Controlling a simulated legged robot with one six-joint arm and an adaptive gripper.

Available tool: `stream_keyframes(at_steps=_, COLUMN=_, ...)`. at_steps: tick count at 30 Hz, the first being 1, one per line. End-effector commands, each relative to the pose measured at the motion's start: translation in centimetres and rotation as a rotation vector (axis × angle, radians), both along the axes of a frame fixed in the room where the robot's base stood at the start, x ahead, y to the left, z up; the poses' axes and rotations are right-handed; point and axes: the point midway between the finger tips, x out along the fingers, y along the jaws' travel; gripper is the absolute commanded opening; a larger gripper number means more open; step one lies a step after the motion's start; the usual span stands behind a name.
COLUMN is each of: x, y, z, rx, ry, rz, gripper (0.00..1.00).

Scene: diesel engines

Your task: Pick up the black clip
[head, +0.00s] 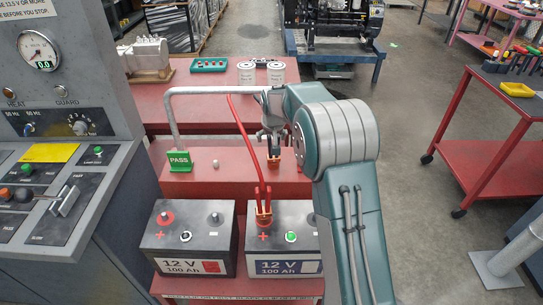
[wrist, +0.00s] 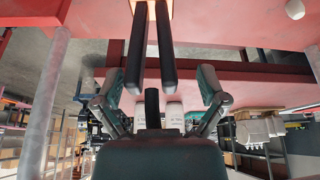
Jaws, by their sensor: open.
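The black clip shows in the wrist view as two long black handles (wrist: 165,45) with copper-orange jaws (wrist: 158,9) at the top edge. In the head view its copper jaws (head: 273,159) show over the red bench, just below my gripper (head: 271,135). My gripper (wrist: 160,82) is open, with one finger on each side of the handles and a visible gap to each. I cannot tell whether the clip rests on something.
A red clip (head: 263,209) sits on the right 12 V battery (head: 284,245); its red cable rises to a grey rail (head: 215,91). The left battery (head: 188,240) stands beside it. A green PASS sign (head: 179,161) is left on the red bench (head: 215,186). A control console (head: 85,185) stands left.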

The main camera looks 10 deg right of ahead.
Motion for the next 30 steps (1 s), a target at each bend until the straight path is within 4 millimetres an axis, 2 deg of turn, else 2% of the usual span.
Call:
stream_keyframes(at_steps=1, x=0.0, y=-0.1, z=0.0, rx=0.0, ry=0.001, rz=-0.001, gripper=0.91)
stream_keyframes(at_steps=7, x=0.0, y=-0.2, z=0.0, rx=0.001, ry=0.001, rz=-0.001, gripper=0.02)
stream_keyframes(at_steps=8, x=0.0, y=-0.2, z=0.0, rx=0.001, ry=0.001, rz=-0.001, gripper=0.0)
stream_keyframes(at_steps=20, x=0.0, y=0.0, z=0.3, rx=0.0, ry=0.001, rz=-0.001, gripper=0.0)
stream_keyframes(at_steps=23, x=0.0, y=0.0, z=1.2, rx=0.0, ry=-0.001, rz=-0.001, gripper=0.0)
stream_keyframes(at_steps=27, x=0.0, y=0.0, z=3.4, rx=0.0, ry=-0.004, rz=0.0, gripper=0.0)
stream_keyframes(at_steps=30, x=-1.3, y=0.3, z=4.9, rx=0.0, ry=-0.003, rz=0.0, gripper=0.0)
